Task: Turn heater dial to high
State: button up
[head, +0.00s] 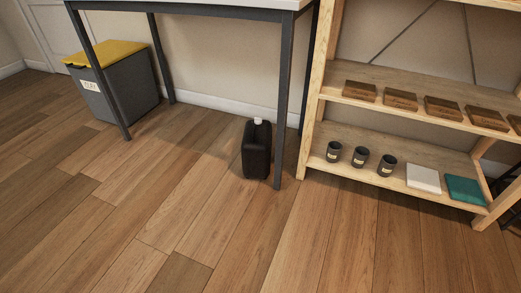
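No heater and no dial can be made out in the head view. A black upright canister (256,150) with a white cap stands on the floor beside a table leg; it shows no dial that I can see. My gripper and arm are not in this view.
A dark-legged table (287,100) stands against the wall, with a grey bin (128,88) with a yellow lid at its left. A wooden shelf (315,110) at right holds wooden blocks, dark cups (360,158), a white item (423,178) and a teal item (464,190). The near wooden floor (200,220) is clear.

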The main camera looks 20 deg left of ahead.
aim_at(257, 122)
jog(key=i+j+u, duration=0.2)
jog(key=i+j, duration=0.2)
jog(key=i+j+u, duration=0.15)
jog(key=i+j, duration=0.25)
jog(key=i+j+u, duration=0.2)
jog(key=i+j, duration=0.2)
jog(key=i+j+u, duration=0.15)
jog(key=i, duration=0.35)
jog(key=i+j+u, duration=0.2)
jog(key=i, duration=0.3)
jog(key=i+j+u, duration=0.15)
jog(key=i, duration=0.3)
jog(key=j, duration=0.1)
